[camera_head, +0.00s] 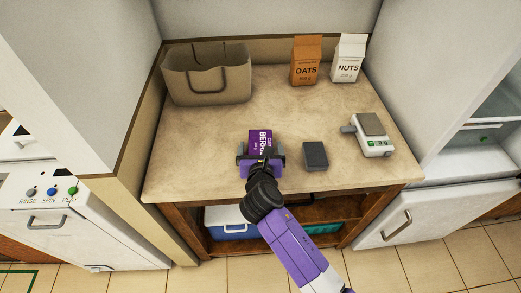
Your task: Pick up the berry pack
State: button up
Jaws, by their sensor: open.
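The berry pack (261,138) is a small purple box with white lettering on the beige counter, left of centre near the front. My gripper (261,154) is open, with one dark finger on each side of the pack's near part. The near end of the pack is hidden by the gripper and wrist. I cannot tell whether the fingers touch it.
A dark grey box (315,156) lies close on the right of my gripper. The orange oats carton (306,66), white nuts carton (347,62) and beige bag (189,91) stand at the back. The counter's middle is clear.

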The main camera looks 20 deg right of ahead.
jog(key=shift+r, duration=0.1)
jog(key=c, duration=1.8)
